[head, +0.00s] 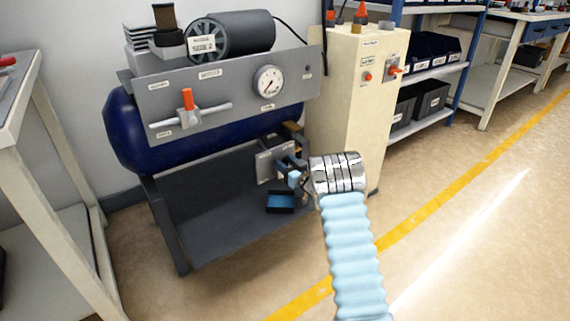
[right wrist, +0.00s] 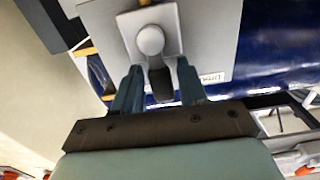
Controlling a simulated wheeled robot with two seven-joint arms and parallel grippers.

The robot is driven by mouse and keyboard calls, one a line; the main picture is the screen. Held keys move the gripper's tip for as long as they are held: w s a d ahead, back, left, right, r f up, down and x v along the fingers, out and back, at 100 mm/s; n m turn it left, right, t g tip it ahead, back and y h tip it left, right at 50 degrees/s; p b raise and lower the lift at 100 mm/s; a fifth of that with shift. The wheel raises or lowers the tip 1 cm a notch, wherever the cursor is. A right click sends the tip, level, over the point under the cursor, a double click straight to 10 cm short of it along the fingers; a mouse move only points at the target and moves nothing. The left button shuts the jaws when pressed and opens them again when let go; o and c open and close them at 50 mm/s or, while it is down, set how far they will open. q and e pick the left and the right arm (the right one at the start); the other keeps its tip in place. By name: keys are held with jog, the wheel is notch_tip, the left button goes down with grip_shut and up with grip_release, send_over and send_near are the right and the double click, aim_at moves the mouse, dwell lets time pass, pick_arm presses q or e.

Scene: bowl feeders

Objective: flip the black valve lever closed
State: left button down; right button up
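The black valve lever (right wrist: 162,84) hangs below a rounded grey valve hub (right wrist: 150,40) on a grey plate in the right wrist view. My right gripper (right wrist: 159,72) has its two blue fingers apart, one on each side of the lever, with gaps visible; I see no clear contact. In the head view my right gripper (head: 291,168) is in front of the small grey plate (head: 265,165) below the right end of the blue tank (head: 150,150). There the lever is too small and covered to make out. My left gripper is not in view.
Above the tank, a grey panel carries an orange-handled lever (head: 187,98) and a gauge (head: 268,81). A cream cabinet (head: 345,110) stands close on the right. A workbench (head: 20,110) is at the left. The floor at the right is open.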

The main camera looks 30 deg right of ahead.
jog(key=shift+o, duration=0.4)
jog(key=s+d+p, duration=0.1)
jog(key=s, duration=1.2)
jog(key=shift+s, duration=0.35)
